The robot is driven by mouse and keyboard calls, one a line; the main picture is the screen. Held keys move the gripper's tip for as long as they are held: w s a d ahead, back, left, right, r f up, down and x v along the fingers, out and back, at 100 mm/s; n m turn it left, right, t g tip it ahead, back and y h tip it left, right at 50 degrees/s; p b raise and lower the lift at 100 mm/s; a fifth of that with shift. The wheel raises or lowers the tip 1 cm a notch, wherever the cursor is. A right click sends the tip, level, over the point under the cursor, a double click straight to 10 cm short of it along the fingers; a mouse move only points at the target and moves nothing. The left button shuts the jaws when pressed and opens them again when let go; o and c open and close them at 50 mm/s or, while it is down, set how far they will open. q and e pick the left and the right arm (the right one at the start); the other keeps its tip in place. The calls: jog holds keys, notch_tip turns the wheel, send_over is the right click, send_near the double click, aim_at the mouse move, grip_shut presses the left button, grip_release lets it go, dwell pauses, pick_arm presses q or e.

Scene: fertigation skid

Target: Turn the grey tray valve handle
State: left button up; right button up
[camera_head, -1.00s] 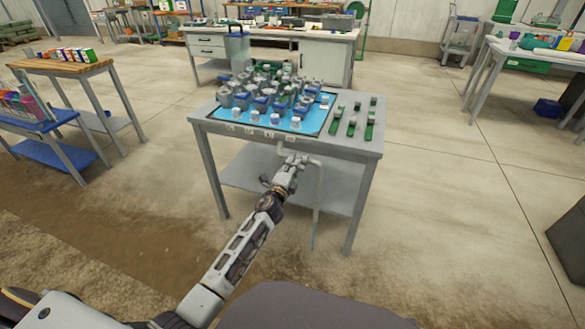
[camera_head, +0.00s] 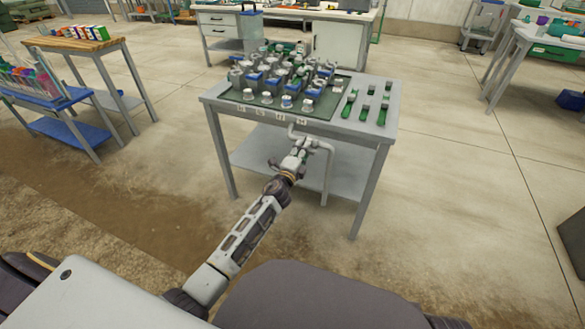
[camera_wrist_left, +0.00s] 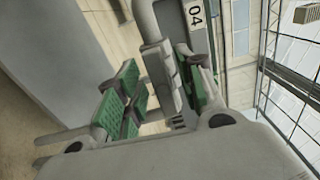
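The grey drain pipe (camera_head: 328,175) comes out under the front edge of the table, bends and runs down. The grey tray valve handle is too small to make out in the head view. In the left wrist view a ribbed grey piece (camera_wrist_left: 160,72), which looks like the handle, sits on the pipe between my fingers. My left gripper (camera_head: 304,146) is at the pipe below the table edge. In the left wrist view its green-padded fingers (camera_wrist_left: 157,88) stand apart around the grey piece, with a gap on the left. My right gripper is out of view.
The table (camera_head: 375,138) carries a dark green tray (camera_head: 322,111) crowded with grey and blue pots. Several green-and-grey pieces lie to its right. A label "04" (camera_wrist_left: 196,14) is close to the gripper. Open floor (camera_head: 450,210) lies right of the table.

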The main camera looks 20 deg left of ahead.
pick_arm(q)
jog(key=s, duration=1.1)
jog(key=shift+a, duration=0.2)
jog(key=shift+a, duration=0.1)
dwell(0.7)
